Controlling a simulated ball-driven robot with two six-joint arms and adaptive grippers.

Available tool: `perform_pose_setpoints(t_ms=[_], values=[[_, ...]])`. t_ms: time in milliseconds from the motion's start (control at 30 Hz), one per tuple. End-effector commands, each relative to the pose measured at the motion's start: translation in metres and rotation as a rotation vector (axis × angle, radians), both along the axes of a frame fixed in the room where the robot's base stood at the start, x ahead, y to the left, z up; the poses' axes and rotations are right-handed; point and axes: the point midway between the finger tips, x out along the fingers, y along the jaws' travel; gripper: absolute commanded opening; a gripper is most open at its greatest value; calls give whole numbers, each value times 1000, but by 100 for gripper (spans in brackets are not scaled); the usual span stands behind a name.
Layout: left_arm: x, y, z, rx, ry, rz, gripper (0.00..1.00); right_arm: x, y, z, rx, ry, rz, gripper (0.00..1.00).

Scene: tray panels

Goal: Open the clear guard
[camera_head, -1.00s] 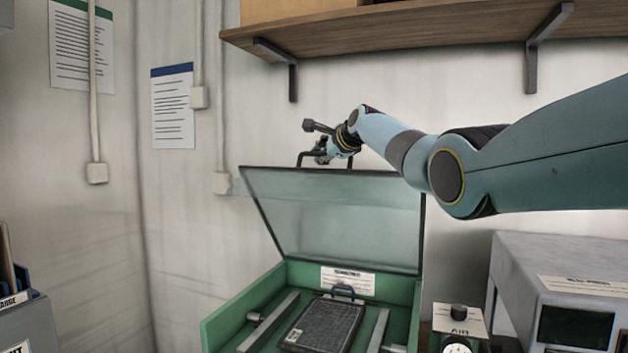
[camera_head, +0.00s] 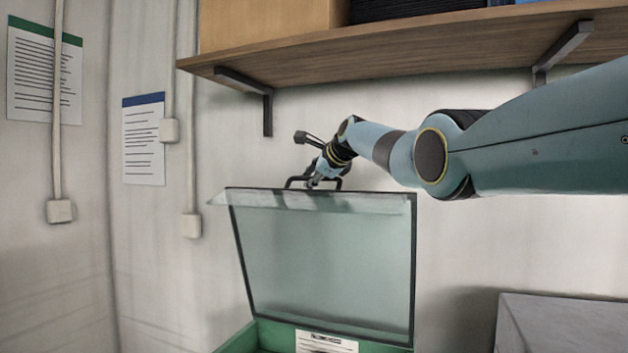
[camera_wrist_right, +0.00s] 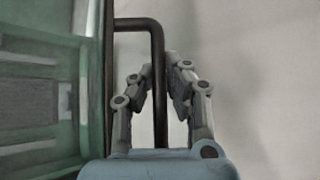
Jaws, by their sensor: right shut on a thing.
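The clear guard (camera_head: 325,262) is a dark-framed transparent panel standing raised, nearly upright, at the back of the green tray housing (camera_head: 250,338). A dark bar handle (camera_head: 291,181) rises from its top edge; the handle also shows in the right wrist view (camera_wrist_right: 158,50). My right gripper (camera_head: 314,182) is at the handle, and in the right wrist view its fingers (camera_wrist_right: 162,92) are shut around the bar. My right arm reaches in from the right above the guard. My left gripper is not in view.
A wooden shelf (camera_head: 400,48) on dark brackets (camera_head: 267,108) hangs above my right arm. A grey box (camera_head: 565,325) stands at the lower right. Papers (camera_head: 144,140) and conduits are on the wall at left. Bare wall lies behind the guard.

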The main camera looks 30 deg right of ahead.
Motion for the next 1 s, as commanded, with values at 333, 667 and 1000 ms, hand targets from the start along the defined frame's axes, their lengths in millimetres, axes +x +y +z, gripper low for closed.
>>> perform_pose_setpoints(t_ms=[333,667,1000], values=[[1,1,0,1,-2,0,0,0,0,0,-2,0,1,20],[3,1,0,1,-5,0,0,0,0,0,-1,0,0,36],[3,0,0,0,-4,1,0,-11,-3,7,-1,-4,-1,36]])
